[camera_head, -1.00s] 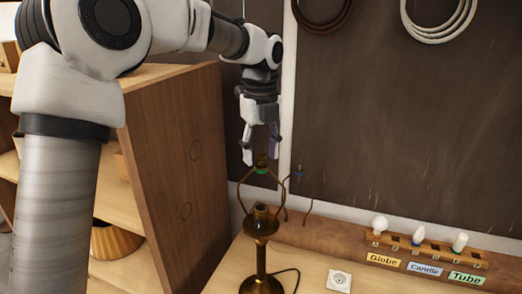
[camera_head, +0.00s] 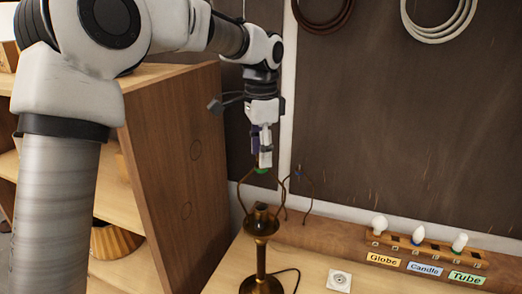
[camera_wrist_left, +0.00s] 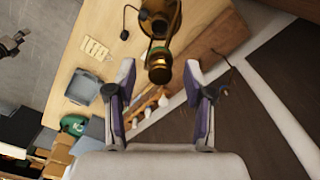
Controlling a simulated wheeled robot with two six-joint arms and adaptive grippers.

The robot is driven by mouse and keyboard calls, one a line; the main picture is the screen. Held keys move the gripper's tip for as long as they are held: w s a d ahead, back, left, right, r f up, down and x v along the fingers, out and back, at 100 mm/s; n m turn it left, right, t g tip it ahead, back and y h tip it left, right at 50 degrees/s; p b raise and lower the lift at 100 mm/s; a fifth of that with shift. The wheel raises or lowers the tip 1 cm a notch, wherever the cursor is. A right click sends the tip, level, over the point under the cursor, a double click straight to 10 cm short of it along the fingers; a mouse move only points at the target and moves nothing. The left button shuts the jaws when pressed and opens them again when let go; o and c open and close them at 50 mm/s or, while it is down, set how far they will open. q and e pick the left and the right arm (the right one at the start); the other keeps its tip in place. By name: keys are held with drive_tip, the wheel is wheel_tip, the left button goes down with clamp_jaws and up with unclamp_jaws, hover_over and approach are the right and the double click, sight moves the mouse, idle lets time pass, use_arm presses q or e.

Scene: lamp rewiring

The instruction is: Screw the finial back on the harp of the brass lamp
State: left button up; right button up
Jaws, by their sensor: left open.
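The brass lamp (camera_head: 260,256) stands upright on the bench, its harp (camera_head: 243,193) rising around the socket. A green band (camera_head: 261,171) shows at the harp's top. My left gripper (camera_head: 262,163) points down at the harp top and its fingers hide what is there in the head view. In the left wrist view, the left gripper (camera_wrist_left: 160,75) is open, one finger on each side of the brass finial (camera_wrist_left: 159,69), with gaps visible on both sides. The finial is in line with the harp top; whether it is threaded on cannot be told. My right gripper is not seen.
A bulb rack (camera_head: 425,249) with Globe, Candle and Tube labels stands right of the lamp. A white socket plate (camera_head: 339,281) lies on the bench. A thin bent wire frame (camera_head: 306,190) stands behind the lamp. A wooden shelf (camera_head: 180,180) is close on the left.

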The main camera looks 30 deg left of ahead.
use_arm(q)
clamp_jaws()
drive_tip(key=m, duration=0.5)
unclamp_jaws()
wheel_tip(320, 180, up, 12)
drive_tip(key=shift+f, duration=0.1)
idle(0.3)
